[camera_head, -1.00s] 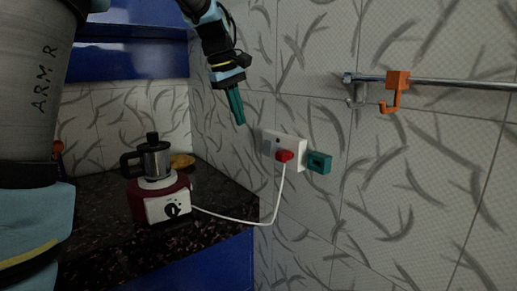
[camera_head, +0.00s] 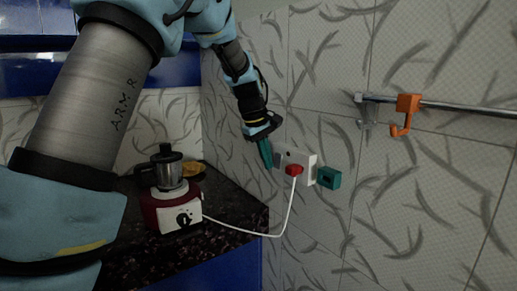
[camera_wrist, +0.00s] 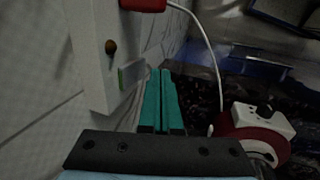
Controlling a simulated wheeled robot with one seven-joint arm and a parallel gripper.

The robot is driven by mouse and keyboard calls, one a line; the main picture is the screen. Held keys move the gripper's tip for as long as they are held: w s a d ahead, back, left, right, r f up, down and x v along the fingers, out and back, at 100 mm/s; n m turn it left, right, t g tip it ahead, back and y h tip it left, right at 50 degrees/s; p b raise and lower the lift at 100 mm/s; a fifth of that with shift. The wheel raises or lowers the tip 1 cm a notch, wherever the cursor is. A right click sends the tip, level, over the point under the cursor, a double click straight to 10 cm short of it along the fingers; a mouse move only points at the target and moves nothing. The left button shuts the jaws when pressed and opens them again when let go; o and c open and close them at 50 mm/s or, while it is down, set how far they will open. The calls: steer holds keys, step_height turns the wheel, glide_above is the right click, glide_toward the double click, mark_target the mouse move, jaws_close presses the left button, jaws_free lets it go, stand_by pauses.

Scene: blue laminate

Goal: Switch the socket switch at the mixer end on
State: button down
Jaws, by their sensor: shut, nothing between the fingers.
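The white socket plate (camera_head: 310,164) is on the tiled wall, with a red plug (camera_head: 294,170) in it. The plate also shows at the left of the wrist view (camera_wrist: 92,55). The switch (camera_wrist: 131,75) is a pale, greenish rocker near the plate's mixer-side end; its on or off position is not clear. My gripper (camera_head: 268,163) is shut and empty, its teal fingers pointing down beside the plate's left end. In the wrist view the fingertips (camera_wrist: 160,73) are just right of the switch, seemingly apart from it. The mixer (camera_head: 172,200) stands on the counter.
A white cord (camera_head: 285,222) hangs from the plug to the mixer. A teal box (camera_head: 329,178) is on the wall right of the plate. A rail (camera_head: 455,106) with an orange hook (camera_head: 406,110) is higher at the right. The dark counter (camera_head: 240,205) lies below left.

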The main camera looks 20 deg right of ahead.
steer(key=shift+w+d+f, duration=0.1)
steer(key=shift+w+d, duration=0.05)
steer(key=shift+d, duration=0.45)
steer(key=shift+f, duration=0.1)
steer(key=shift+d+h+b, duration=0.2)
steer(key=shift+h+b, duration=0.3)
steer(key=shift+b, duration=0.55)
